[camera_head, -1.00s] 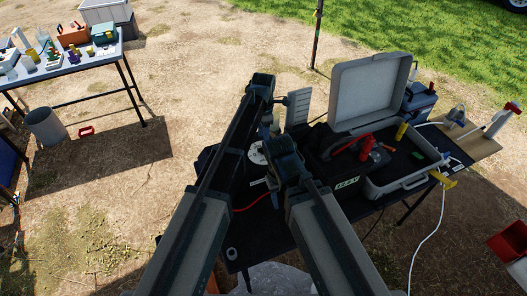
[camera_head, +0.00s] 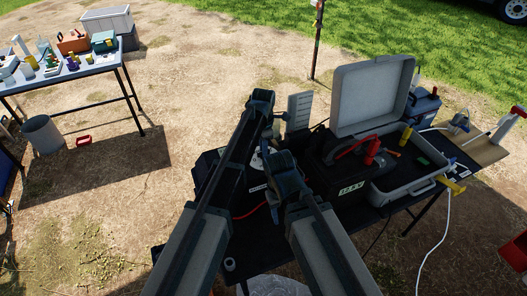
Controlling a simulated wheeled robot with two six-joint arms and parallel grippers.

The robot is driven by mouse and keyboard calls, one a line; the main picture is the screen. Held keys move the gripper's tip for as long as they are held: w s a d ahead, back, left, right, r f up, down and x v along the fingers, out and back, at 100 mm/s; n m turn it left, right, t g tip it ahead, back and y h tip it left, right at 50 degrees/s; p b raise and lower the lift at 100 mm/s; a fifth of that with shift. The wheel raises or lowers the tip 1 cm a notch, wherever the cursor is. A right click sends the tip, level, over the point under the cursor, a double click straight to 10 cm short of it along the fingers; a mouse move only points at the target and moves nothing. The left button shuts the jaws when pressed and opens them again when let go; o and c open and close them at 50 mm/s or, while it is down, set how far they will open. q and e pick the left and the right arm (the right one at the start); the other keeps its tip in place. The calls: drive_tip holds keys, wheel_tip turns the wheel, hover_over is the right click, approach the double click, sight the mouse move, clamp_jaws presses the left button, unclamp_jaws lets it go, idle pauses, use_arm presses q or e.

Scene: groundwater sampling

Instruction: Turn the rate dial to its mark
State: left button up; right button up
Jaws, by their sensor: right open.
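A pale round disc (camera_head: 257,162), which may be the rate dial, shows in part between my two arms on the dark table. Its mark cannot be made out. It seems to belong to a dark box (camera_head: 205,165) mostly hidden behind my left arm. My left gripper (camera_head: 261,103) is beyond the disc, in front of a grey ribbed panel; its jaws are too dark to read. My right gripper (camera_head: 280,160) is open, at the right side of the disc in the picture. Whether it touches the disc cannot be told.
A black battery box (camera_head: 325,178) labelled 12.8 V stands right of my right gripper. An open grey case (camera_head: 415,182) with its lid raised is beyond it. The grey ribbed panel (camera_head: 299,112) stands at the back. Another table (camera_head: 95,68) with gear is far left.

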use_arm(q)
clamp_jaws()
drive_tip(key=m, duration=1)
drive_tip(key=shift+m, duration=0.4)
drive_tip(key=m, duration=0.5)
drive_tip(key=shift+m, duration=1.2)
drive_tip(key=m, duration=0.3)
drive_tip(key=o, duration=0.8)
unclamp_jaws()
